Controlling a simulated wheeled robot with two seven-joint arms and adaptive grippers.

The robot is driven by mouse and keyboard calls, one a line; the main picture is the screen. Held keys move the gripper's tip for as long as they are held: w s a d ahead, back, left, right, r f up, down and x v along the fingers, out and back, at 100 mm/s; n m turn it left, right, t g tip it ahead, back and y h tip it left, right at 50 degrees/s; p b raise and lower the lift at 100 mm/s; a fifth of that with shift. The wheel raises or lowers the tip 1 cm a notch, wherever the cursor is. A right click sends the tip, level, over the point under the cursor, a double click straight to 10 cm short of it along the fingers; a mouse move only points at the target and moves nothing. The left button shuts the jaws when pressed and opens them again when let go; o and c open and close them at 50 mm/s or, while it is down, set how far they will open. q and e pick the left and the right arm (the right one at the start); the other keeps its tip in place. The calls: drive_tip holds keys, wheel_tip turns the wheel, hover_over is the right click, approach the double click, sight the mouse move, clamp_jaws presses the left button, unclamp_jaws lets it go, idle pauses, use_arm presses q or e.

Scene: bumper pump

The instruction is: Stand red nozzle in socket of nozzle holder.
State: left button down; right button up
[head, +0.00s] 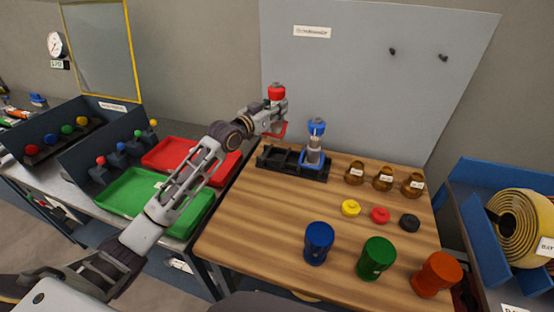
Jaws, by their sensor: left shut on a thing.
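My left gripper (277,110) is shut on the red nozzle (277,92). The nozzle's red top shows above the fingers and a red part shows below them; the gripper hides its middle. It is held roughly upright above the back left of the wooden table. The black nozzle holder (275,157) lies below and slightly right of it, at the table's back left. A blue nozzle (317,127) stands upright at the holder's right end. The sockets to its left look empty, though they are small and dark. My right gripper is not in view.
Several brown jars (383,180) stand right of the holder. Yellow (350,208), red (381,215) and black caps (409,222) lie before them. Blue (318,242), green (376,258) and orange cups (437,273) stand in front. The table's left front (245,235) is clear.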

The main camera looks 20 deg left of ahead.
use_arm(q)
drive_tip(key=shift+r, duration=0.2)
drive_tip(key=shift+f, duration=0.4)
wheel_tip(320, 180, down, 4)
drive_tip(key=shift+r, duration=0.2)
drive_tip(key=shift+f, duration=0.35)
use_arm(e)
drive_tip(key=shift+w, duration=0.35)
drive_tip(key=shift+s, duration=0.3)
